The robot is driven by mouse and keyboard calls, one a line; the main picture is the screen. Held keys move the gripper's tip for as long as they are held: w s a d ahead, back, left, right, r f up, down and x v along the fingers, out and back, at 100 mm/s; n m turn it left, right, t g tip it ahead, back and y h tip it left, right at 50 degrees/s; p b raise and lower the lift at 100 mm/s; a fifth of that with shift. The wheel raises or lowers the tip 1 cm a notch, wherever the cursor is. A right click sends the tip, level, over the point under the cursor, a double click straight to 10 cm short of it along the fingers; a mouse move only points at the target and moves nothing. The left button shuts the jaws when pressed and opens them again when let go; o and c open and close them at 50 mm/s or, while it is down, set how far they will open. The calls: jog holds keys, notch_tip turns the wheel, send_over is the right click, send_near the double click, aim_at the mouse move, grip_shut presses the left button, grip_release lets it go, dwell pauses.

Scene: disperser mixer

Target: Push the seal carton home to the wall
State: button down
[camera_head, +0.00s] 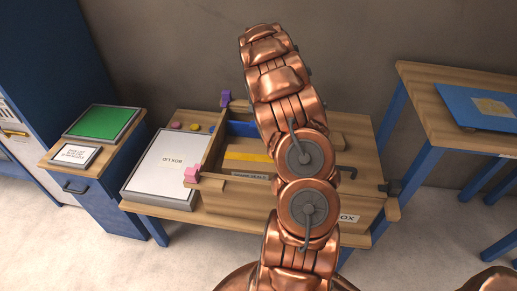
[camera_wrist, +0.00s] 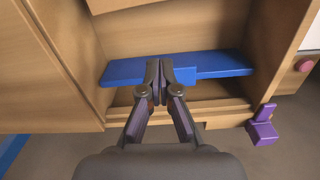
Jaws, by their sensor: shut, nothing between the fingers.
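An open wooden box (camera_head: 212,184) stands on the wooden table, with a small printed label (camera_head: 250,176) on a face inside it. A blue piece (camera_head: 241,128) lies inside near its back wall, and a yellow strip (camera_head: 247,156) lies nearer the front. Which of these is the seal carton I cannot tell. In the wrist view the blue piece (camera_wrist: 225,65) lies across the box like a bar. My gripper (camera_wrist: 157,66) is shut and empty, its fingertips over the middle of the blue piece; contact is unclear. In the head view my arm hides the gripper and the box's middle.
A grey-edged white panel marked as the box lid (camera_head: 170,163) lies left of the box. A blue cabinet (camera_head: 105,195) stands left, another table (camera_head: 440,90) right. Black hooked hardware (camera_head: 388,187) is at the right.

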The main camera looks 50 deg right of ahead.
jog(key=f+p, duration=0.1)
jog(key=f, duration=0.9)
jog(key=shift+d+f, duration=0.2)
jog(key=shift+s+a+p, duration=0.15)
jog(key=shift+s+a, duration=0.3)
jog(key=shift+a, duration=0.45)
jog(key=shift+s+a+p, duration=0.15)
jog(key=shift+s+a, duration=0.3)
jog(key=shift+a, duration=0.4)
jog(key=shift+s, duration=0.1)
